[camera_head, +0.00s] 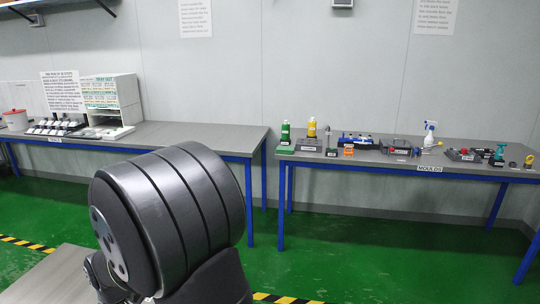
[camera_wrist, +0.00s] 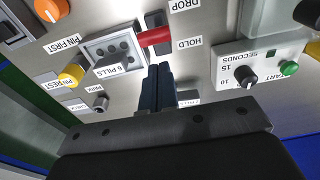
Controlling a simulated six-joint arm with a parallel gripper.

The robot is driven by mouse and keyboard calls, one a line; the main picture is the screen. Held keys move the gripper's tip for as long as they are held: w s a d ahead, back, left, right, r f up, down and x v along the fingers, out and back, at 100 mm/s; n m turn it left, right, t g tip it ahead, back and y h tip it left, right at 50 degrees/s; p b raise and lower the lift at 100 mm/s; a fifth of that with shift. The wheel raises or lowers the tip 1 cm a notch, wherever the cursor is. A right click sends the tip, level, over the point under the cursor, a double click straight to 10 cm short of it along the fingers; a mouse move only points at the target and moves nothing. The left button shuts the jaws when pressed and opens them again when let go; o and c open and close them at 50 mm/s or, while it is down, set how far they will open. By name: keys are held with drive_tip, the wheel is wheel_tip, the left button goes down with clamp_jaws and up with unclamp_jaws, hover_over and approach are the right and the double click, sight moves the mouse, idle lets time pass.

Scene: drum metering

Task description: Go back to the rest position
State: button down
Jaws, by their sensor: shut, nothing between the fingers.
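My gripper (camera_wrist: 159,70) shows in the wrist view, its two dark blue fingers together with nothing seen between them. The fingers point at a grey panel whose labels read upside down. I cannot tell whether the fingertips touch the panel or the handle. In the head view my gripper is not seen; a large dark grooved part of my arm fills the lower middle.
The wrist view also shows a timer box (camera_wrist: 258,68) with a black knob and green button, a yellow knob (camera_wrist: 71,75) and an orange knob (camera_wrist: 52,9). In the head view, the left table (camera_head: 190,134) and the MOULDS table (camera_head: 465,167) stand against the wall, with green floor between.

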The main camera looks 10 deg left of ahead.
drive_tip(key=shift+d+f, duration=0.9)
drive_tip(key=shift+d, duration=0.25)
drive_tip(key=a+r, duration=0.3)
drive_tip(key=r, duration=1.1)
drive_tip(key=d+f+y, duration=0.1)
drive_tip(key=d+y, duration=0.1)
drive_tip(key=d, duration=0.5)
drive_tip(key=shift+f, duration=0.2)
